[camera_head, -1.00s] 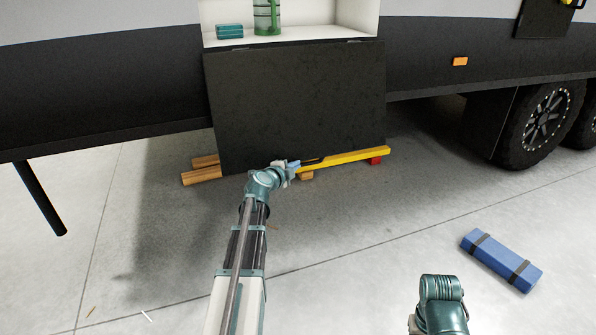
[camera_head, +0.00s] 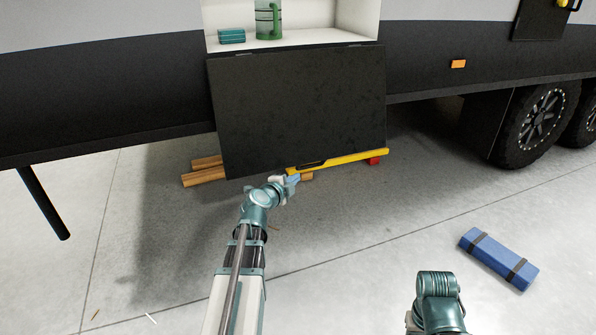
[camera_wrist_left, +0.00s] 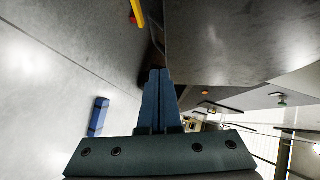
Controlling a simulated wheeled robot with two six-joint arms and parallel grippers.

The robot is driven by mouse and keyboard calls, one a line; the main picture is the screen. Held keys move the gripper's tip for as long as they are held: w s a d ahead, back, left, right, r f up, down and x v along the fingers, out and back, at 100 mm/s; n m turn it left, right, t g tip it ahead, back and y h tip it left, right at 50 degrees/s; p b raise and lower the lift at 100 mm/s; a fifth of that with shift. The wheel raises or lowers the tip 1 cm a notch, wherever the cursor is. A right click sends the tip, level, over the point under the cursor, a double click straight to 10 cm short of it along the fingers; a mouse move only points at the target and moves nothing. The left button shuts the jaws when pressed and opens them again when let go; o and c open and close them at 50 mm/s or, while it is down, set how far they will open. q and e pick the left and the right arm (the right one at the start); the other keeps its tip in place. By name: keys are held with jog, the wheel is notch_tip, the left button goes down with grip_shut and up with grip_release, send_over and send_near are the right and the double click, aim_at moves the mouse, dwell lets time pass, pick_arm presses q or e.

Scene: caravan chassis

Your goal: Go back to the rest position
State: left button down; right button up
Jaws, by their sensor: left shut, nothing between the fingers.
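My left gripper (camera_head: 291,180) is low in front of the hanging dark hatch panel (camera_head: 297,105), near the left end of a yellow bar (camera_head: 340,160). In the left wrist view its two blue fingers (camera_wrist_left: 160,75) are together with nothing between them. The dark panel (camera_wrist_left: 235,40) fills the upper right of that view, close to the fingertips. I cannot tell whether they touch it. Of my right arm only a teal link (camera_head: 438,290) shows at the bottom right; its gripper is not visible.
Above the panel, an open compartment holds a teal box (camera_head: 231,36) and a green container (camera_head: 268,20). Wooden blocks (camera_head: 204,176) and a red block (camera_head: 374,160) lie low by the panel. A blue strapped roll (camera_head: 498,259) lies on the floor. Wheels (camera_head: 530,125) stand at right.

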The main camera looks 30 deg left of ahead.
pick_arm(q)
jog(key=v, duration=0.4)
jog(key=shift+s+f, duration=0.1)
jog(key=shift+f, duration=0.05)
jog(key=s+d+f+n+g+h+p, duration=0.1)
jog(key=d+f+g+h, duration=0.1)
jog(key=d, duration=0.6)
jog(key=s+d+f+g+h+p, duration=0.1)
jog(key=d+f+g, duration=0.2)
jog(key=d, duration=0.5)
jog(key=s+d+f+n+g+h+p, duration=0.1)
jog(key=s+d+f+g+h, duration=0.1)
jog(key=d, duration=0.6)
jog(key=s+d+f+n+g+y+p, duration=0.1)
jog(key=s+d+f+n+g+y, duration=0.25)
jog(key=s, duration=0.55)
jog(key=s+d+n+g+y+p, duration=0.2)
jog(key=s+d+n+g, duration=0.3)
jog(key=s+d, duration=0.25)
notch_tip(320, 180, up, 38)
jog(key=p, duration=3.7)
jog(key=shift+s+a+f+p, duration=0.15)
jog(key=shift+s+a+p, duration=0.1)
jog(key=shift+s+p, duration=0.1)
